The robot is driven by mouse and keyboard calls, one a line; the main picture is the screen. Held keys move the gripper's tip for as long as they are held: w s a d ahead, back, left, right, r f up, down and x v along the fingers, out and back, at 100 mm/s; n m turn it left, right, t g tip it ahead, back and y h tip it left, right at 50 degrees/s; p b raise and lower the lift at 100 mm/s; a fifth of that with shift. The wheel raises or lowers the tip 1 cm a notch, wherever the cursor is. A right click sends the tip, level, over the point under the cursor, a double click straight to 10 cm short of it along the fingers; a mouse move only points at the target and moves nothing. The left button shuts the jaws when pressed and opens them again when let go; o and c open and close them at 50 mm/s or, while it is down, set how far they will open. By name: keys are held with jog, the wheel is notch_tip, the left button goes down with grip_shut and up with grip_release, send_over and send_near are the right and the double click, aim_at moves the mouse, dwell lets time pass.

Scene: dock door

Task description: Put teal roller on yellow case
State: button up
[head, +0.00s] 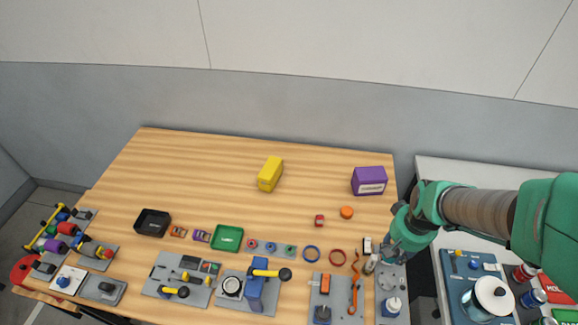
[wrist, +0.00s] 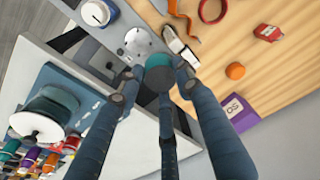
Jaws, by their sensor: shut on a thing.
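The teal roller (wrist: 159,73) shows in the wrist view as a dark cylinder with a teal rim, seen end-on between the fingers. My gripper (wrist: 157,80) is shut on it. In the head view my gripper (head: 386,256) is at the right edge of the wooden table, above a grey plate. I cannot make out the roller clearly there, as the gripper and arm cover that spot. The yellow case (head: 269,176) lies on the table's back middle, far to the left of my gripper, with nothing on top. It is not in the wrist view.
A purple box (head: 369,181) stands at the back right, with an orange disc (head: 347,212) and a small red block (head: 319,221) nearer. A black-and-white item (wrist: 180,46) lies beside the gripper. Tool plates line the front. The wood around the yellow case is clear.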

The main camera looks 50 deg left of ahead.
jog(key=s+a+r+p, duration=0.2)
jog(key=a+p, duration=0.2)
jog(key=a, duration=0.7)
jog(key=s+a+r+p, duration=0.15)
jog(key=a+p, duration=0.25)
jog(key=a, duration=0.7)
jog(key=s+a+f+p, duration=0.1)
jog(key=s+a+p, duration=0.1)
jog(key=s+a, duration=0.3)
jog(key=s+a+f+p, duration=0.1)
jog(key=s+a+p, duration=0.2)
jog(key=s+a, duration=0.3)
jog(key=shift+s+a+f, duration=0.25)
jog(key=shift+a, duration=2.1)
jog(key=p, duration=0.3)
send_over(269, 172)
jog(key=shift+s+d+f, duration=0.15)
jog(key=shift+s+f, duration=0.05)
jog(key=shift+f, duration=0.55)
jog(key=shift+f, duration=0.15)
jog(key=shift+f+p, duration=0.45)
jog(key=shift+f, duration=1.15)
